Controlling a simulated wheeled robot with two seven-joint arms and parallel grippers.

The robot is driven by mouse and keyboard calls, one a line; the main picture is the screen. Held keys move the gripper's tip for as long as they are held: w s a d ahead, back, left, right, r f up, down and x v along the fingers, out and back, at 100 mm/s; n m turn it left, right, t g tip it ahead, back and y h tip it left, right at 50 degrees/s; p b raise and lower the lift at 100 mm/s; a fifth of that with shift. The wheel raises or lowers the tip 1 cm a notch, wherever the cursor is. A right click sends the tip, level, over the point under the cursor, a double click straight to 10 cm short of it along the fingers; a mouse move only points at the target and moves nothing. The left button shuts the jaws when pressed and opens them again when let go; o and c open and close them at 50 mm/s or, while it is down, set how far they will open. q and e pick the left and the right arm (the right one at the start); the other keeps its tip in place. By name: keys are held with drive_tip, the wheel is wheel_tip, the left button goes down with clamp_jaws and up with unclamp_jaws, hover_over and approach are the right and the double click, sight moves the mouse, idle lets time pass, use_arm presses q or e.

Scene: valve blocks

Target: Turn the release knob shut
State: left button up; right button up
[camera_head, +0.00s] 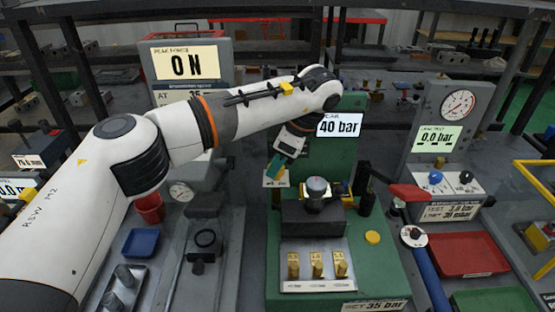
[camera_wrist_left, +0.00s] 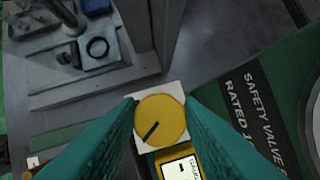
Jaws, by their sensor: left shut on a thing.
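The release knob (camera_wrist_left: 160,120) is a round yellow knob with a dark pointer line, on a pale square plate in the left wrist view. The line runs from near its middle toward the lower left. My left gripper (camera_wrist_left: 162,112) has its two teal fingers on either side of the knob and is shut on it. In the head view my left gripper (camera_head: 278,167) reaches down at the left edge of the green valve stand (camera_head: 352,140), and its fingers mostly hide the knob there. My right gripper does not show.
A block with a valve (camera_head: 317,188) and several brass pieces (camera_head: 317,264) stand right of my gripper. The stand's display (camera_head: 339,125) reads 40 bar. A grey gauge stand (camera_head: 450,110) is at the right, a red tray (camera_head: 470,254) before it. A blue tray (camera_head: 141,242) lies left.

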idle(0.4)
use_arm(q)
drive_tip(key=o, duration=1)
drive_tip(key=shift+c, duration=0.2)
drive_tip(key=v, duration=1.2)
